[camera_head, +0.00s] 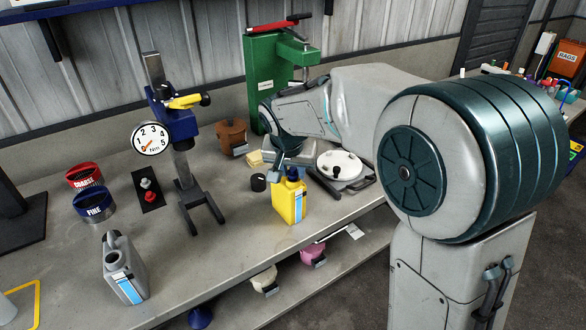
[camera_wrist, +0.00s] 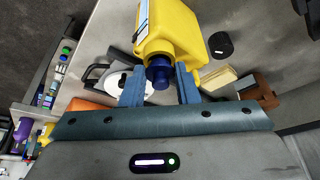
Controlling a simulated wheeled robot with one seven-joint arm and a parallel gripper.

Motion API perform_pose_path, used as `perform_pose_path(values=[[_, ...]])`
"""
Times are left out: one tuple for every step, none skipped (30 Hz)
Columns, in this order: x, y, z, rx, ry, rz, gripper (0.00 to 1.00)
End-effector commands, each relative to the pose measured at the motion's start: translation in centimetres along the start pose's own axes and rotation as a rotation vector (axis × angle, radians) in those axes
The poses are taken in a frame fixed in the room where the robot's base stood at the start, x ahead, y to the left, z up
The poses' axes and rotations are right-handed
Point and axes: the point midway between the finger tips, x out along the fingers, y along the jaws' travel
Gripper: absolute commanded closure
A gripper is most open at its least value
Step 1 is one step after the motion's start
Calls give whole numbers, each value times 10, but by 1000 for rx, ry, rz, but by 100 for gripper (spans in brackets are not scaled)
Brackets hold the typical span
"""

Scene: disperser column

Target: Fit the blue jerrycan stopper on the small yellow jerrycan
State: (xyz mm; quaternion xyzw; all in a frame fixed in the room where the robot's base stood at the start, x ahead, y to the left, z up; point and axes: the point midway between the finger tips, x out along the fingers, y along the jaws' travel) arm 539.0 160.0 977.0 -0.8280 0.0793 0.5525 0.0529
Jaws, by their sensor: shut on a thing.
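The small yellow jerrycan (camera_head: 289,203) stands upright on the bench near its front edge. In the wrist view its yellow body (camera_wrist: 180,35) fills the top middle. The blue stopper (camera_wrist: 158,72) sits at the jerrycan's mouth; it also shows on top of the can in the head view (camera_head: 293,173). I cannot tell how deep it is seated. My gripper (camera_wrist: 159,78) has one finger on each side of the stopper and is shut on it. In the head view my gripper (camera_head: 283,169) is partly hidden at the top of the can.
A black cap (camera_head: 258,183) lies just left of the jerrycan. A white round device (camera_head: 339,166) stands behind it to the right. A torque-gauge stand (camera_head: 180,150) and grey jerrycan (camera_head: 124,269) are to the left. The bench between is clear.

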Motion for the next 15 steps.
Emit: perform_pose_path(values=[[2,0,1,0,0,0,93],[3,0,1,0,0,0,93],[4,0,2,0,0,0,93],[3,0,1,0,0,0,93],[2,0,1,0,0,0,93],[2,0,1,0,0,0,93],[2,0,1,0,0,0,93],[1,0,0,0,0,0,93],[0,0,0,0,0,0,93],[-1,0,0,0,0,0,93],[-2,0,-1,0,0,0,93],[-3,0,-1,0,0,0,93],[-4,0,-2,0,0,0,93],[-5,0,-2,0,0,0,93],[-6,0,-2,0,0,0,93]])
